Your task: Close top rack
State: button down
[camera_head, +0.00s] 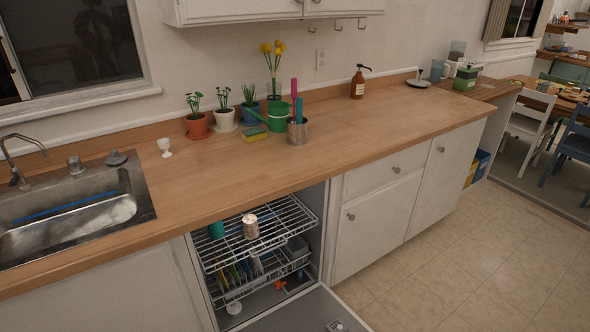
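The top rack (277,237) is a white wire rack in the dishwasher under the wooden counter. It sticks out a little past the counter's front edge. A teal cup (216,230) and a pale cup (250,226) stand in it. The lower rack (252,291) is below it, with several plates and small items in it. The dishwasher door (304,314) is folded down open at the bottom of the picture. My gripper is not in view.
The counter (240,180) runs above the dishwasher, with a sink (70,215) at left and potted plants, a green watering can (278,117) and a soap bottle (357,83) at the back. White cabinets (376,225) stand right of the dishwasher. The tiled floor (470,265) at right is clear.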

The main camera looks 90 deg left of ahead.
aim_at(284, 237)
jog(key=i, duration=1.8)
jog(key=u, duration=2.15)
jog(key=i, duration=3.15)
jog(key=u, duration=2.85)
jog(key=i, duration=1.5)
jog(key=u, duration=0.2)
